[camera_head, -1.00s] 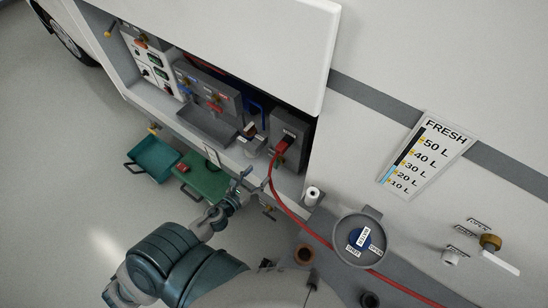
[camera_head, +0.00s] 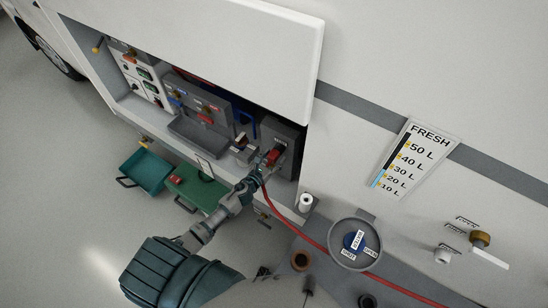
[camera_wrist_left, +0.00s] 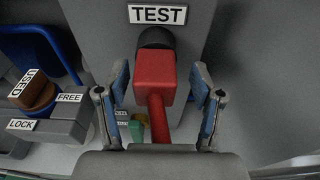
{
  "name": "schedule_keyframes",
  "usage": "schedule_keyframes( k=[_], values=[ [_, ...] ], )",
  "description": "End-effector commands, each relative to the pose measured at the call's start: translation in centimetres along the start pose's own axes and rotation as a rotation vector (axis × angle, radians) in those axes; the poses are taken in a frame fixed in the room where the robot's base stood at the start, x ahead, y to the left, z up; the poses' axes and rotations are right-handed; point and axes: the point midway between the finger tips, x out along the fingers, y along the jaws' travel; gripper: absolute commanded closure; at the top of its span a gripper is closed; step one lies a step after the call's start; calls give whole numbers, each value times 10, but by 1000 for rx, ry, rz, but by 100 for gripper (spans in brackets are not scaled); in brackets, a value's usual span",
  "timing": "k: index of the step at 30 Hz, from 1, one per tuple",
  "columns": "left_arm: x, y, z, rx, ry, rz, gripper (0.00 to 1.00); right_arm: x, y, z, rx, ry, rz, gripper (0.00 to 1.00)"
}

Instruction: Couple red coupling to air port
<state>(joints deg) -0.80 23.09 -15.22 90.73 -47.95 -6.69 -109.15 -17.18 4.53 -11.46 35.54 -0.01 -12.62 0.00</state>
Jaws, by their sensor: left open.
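The red coupling (camera_wrist_left: 155,76) is on the end of a red hose, in front of a dark round port (camera_wrist_left: 156,38) under a TEST label in the left wrist view. It appears to meet this port; the exact join is hidden. In the head view the red coupling (camera_head: 274,155) shows at the grey box in the bay. My left gripper (camera_wrist_left: 160,90) is open, its fingers on either side of the coupling with gaps visible. It also shows in the head view (camera_head: 265,168). I see no port labelled air. My right gripper is not in view.
The red hose (camera_head: 289,223) runs down right past a round dial (camera_head: 354,244). A LOCK/FREE block with a brown USED knob (camera_wrist_left: 35,90) stands left of the gripper. Teal (camera_head: 147,171) and green (camera_head: 197,188) trays are on the floor below the open bay.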

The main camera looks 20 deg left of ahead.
Motion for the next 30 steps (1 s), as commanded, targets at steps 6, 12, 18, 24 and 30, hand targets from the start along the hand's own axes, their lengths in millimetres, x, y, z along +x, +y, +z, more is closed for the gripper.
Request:
schedule_keyframes(
  k=[6,12,18,24,30],
  values=[
    [1,0,0,0,1,0,33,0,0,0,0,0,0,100],
    [1,0,0,0,1,0,71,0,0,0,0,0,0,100],
    [1,0,1,2,0,2,71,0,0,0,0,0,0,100],
    [1,0,1,0,-2,-1,100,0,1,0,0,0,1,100],
    [1,0,2,0,-3,-1,100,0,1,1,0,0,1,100]
  ],
)
